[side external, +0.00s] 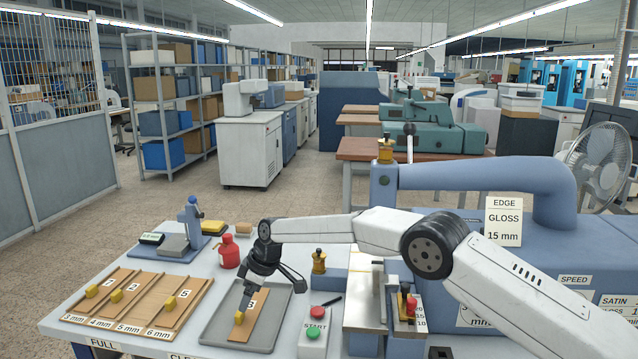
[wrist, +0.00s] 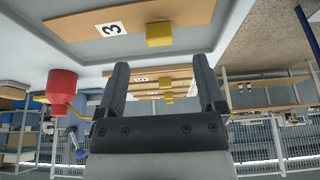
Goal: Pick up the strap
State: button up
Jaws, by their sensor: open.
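The strap (side external: 236,333) is a flat tan strip lying in a shallow grey tray (side external: 273,336) near the front of the table. It carries a white tag marked 3 and a yellow block (side external: 239,318). In the wrist view the strap (wrist: 185,18) crosses the top of the picture, with its yellow block (wrist: 159,34) just beyond my fingers. My gripper (side external: 246,292) points down over the tray and hides part of the strap. In the wrist view my gripper (wrist: 160,72) has its two fingers apart with nothing between them. Any contact with the strap is unclear.
A wooden rack (side external: 120,327) at left holds more strips with yellow blocks, its slots marked 3 to 6 mm. A red bottle (side external: 229,252) stands behind the tray. A green START button (side external: 313,333) and the blue press (side external: 480,260) stand to the right.

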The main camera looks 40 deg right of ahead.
aim_at(244, 321)
jog(key=shift+w+a+f, duration=0.1)
jog(key=shift+f, duration=0.3)
jog(key=shift+f, duration=0.1)
jog(key=shift+x, duration=2.5)
grip_shut()
